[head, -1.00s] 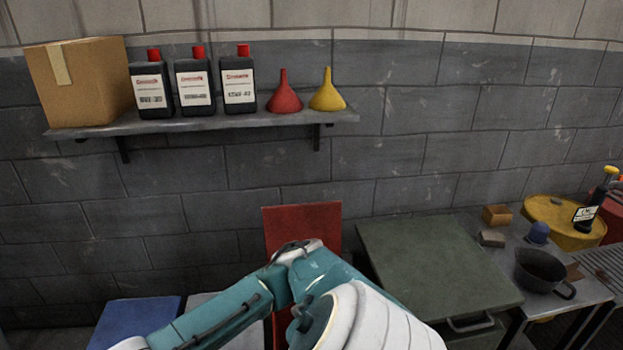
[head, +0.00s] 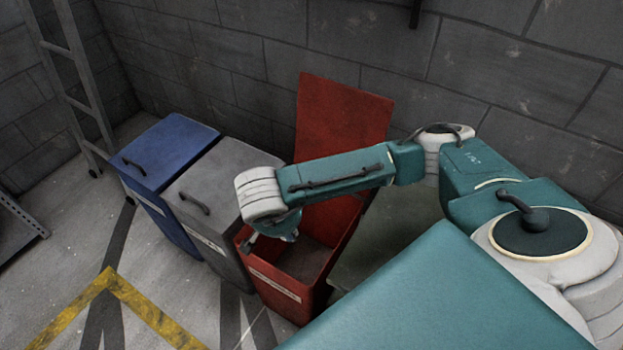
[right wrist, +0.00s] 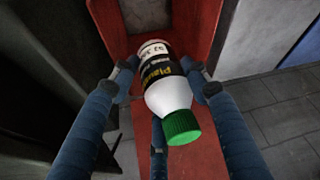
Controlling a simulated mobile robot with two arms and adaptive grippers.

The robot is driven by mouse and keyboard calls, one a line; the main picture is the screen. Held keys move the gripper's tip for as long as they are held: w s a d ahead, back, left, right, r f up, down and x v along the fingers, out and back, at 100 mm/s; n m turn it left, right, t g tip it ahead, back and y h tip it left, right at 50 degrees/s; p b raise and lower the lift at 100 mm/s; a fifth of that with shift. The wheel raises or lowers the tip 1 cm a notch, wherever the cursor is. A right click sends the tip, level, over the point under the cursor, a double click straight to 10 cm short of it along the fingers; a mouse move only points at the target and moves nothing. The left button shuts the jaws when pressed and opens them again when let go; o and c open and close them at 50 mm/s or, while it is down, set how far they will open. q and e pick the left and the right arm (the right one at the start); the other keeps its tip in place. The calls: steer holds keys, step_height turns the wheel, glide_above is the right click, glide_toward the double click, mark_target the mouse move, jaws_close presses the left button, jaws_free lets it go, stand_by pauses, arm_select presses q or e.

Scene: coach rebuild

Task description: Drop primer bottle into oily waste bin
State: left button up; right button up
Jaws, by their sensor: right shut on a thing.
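The primer bottle (right wrist: 168,97) is white with a black and yellow label and a green cap. My right gripper (right wrist: 162,79) is shut on it, with fingers on both sides, in the right wrist view. The oily waste bin appears to be the red bin (head: 322,282), whose label is too small to read. Its red lid (head: 340,115) stands open at the back. My right gripper also shows in the head view (head: 272,236), over the bin's opening; the bottle is hidden there. The bin wall (right wrist: 208,35) shows around the bottle in the wrist view. My left gripper is not in view.
A closed grey bin (head: 228,172) and a closed blue bin (head: 165,150) stand left of the red bin. A green-grey cabinet top (head: 385,240) is partly hidden right of it. A ladder (head: 75,75) leans at the far left. Floor in front is clear.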

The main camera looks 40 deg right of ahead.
arm_select(q)
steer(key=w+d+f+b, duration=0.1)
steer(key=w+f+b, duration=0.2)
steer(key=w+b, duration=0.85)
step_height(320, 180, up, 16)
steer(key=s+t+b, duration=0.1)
steer(key=b, duration=0.5)
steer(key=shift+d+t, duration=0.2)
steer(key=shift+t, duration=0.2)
arm_select(e)
steer(key=w+d+f+m+g, duration=0.2)
steer(key=w+d+f+m, duration=0.1)
steer(key=f+m, duration=0.4)
steer(key=w+d+f+m+g+h, duration=0.1)
steer(key=w+d+f+m+g, duration=0.2)
steer(key=f, duration=0.7)
steer(key=d+m, duration=0.2)
steer(key=m, duration=0.2)
steer(key=shift+w+d+f, duration=0.15)
steer(key=shift+w+d, duration=0.15)
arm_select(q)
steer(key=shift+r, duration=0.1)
arm_select(e)
steer(key=o, duration=1.5)
arm_select(q)
steer(key=shift+b, duration=0.3)
